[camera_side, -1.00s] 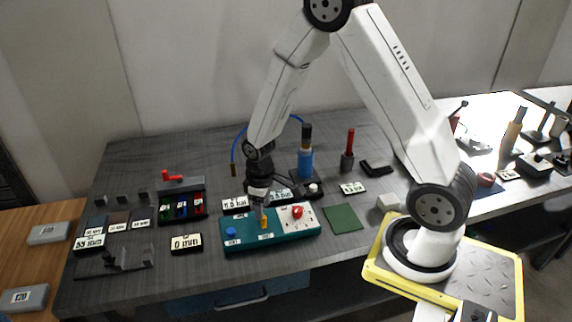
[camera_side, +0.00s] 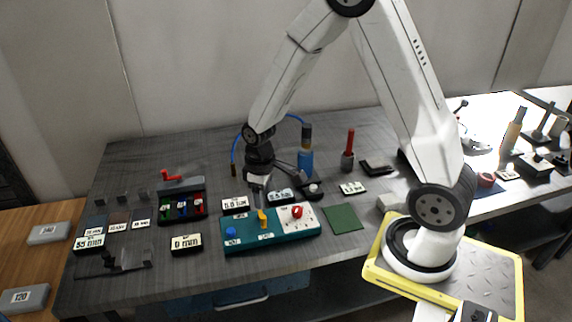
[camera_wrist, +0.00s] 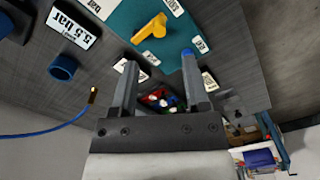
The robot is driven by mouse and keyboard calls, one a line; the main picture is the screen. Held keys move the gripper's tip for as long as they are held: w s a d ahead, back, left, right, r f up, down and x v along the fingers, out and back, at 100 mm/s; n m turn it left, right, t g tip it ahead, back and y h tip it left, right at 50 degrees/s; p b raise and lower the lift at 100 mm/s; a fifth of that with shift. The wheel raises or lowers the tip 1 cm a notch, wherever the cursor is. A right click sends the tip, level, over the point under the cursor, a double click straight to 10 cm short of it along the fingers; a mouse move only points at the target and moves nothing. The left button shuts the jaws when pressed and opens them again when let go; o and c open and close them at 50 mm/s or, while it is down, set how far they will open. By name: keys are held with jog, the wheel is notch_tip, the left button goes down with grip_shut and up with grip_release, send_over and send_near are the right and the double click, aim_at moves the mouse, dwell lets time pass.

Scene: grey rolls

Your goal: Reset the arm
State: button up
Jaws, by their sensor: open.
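My gripper (camera_side: 258,203) hangs just above a teal panel (camera_side: 285,232) on the workbench. In the wrist view, the two fingers of my gripper (camera_wrist: 160,60) are apart with nothing held between them. A yellow lever (camera_side: 263,219) stands on the panel close below my fingertips. It also shows in the wrist view (camera_wrist: 150,30), beyond the fingertips and clear of them. A blue knob (camera_side: 231,232) sits at the panel's left end. A red knob (camera_side: 297,211) sits on the white plate at its right.
A blue cylinder (camera_side: 305,162) with a blue hose stands behind the panel. A red-handled tool (camera_side: 349,140) is to its right. A green square (camera_side: 343,218) lies right of the panel. A rack with coloured parts (camera_side: 181,205) and display signs (camera_side: 186,243) are at left.

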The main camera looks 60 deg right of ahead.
jog(key=s+a+r+m+t, duration=0.2)
jog(key=s+a+r, duration=0.2)
jog(key=s+r, duration=0.3)
jog(key=shift+s+a+t, duration=0.2)
jog(key=shift+s+t, duration=0.1)
jog(key=shift+s, duration=0.35)
